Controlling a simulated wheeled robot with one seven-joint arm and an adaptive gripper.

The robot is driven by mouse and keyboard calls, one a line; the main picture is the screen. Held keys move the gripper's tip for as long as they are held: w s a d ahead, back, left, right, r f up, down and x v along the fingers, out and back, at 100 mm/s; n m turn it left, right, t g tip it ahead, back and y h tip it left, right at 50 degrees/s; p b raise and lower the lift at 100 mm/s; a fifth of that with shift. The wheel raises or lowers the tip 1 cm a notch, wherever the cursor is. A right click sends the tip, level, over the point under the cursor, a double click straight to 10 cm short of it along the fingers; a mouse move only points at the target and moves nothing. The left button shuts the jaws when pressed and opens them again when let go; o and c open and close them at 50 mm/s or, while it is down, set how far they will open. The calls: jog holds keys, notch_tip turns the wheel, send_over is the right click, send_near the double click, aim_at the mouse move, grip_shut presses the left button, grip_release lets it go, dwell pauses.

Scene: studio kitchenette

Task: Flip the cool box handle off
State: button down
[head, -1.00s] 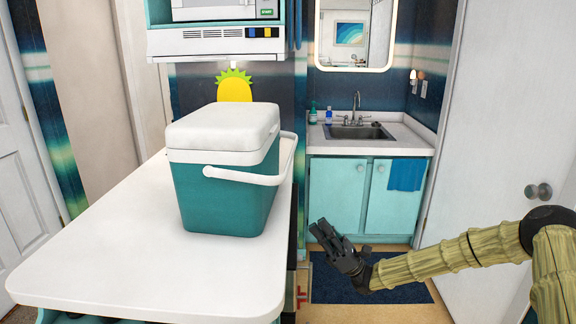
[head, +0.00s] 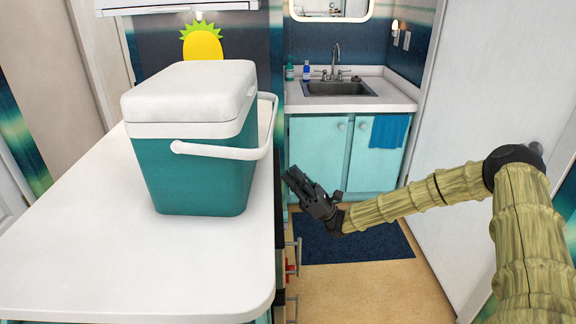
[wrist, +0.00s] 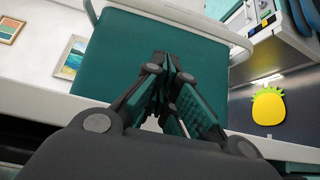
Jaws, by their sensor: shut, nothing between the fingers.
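The cool box (head: 195,165) stands on the white counter in the head view, with a teal body and a closed white lid (head: 190,92). Its white handle (head: 222,153) hangs out at an angle over the front and right side. My gripper (head: 290,176) is to the right of the box, beyond the counter's edge, apart from the handle. Its fingers are shut and empty. In the wrist view my gripper (wrist: 170,65) points toward the box's teal side (wrist: 120,60), and part of the white handle (wrist: 190,22) crosses above it.
The white counter (head: 130,265) is clear in front of the box. A sink (head: 338,88) with teal cabinets (head: 318,155) stands behind my gripper. A white door (head: 450,130) is at the right. A blue mat (head: 360,245) lies on the floor.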

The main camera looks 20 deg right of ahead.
jog(key=p+x, duration=0.1)
jog(key=x, duration=0.8)
jog(key=shift+a+f+p, duration=0.1)
jog(key=shift+p, duration=0.25)
jog(key=r, duration=0.2)
jog(key=r+p, duration=0.1)
jog(key=shift+s+d+r, duration=0.1)
jog(key=shift+d+r, duration=0.15)
jog(key=shift+r, duration=0.15)
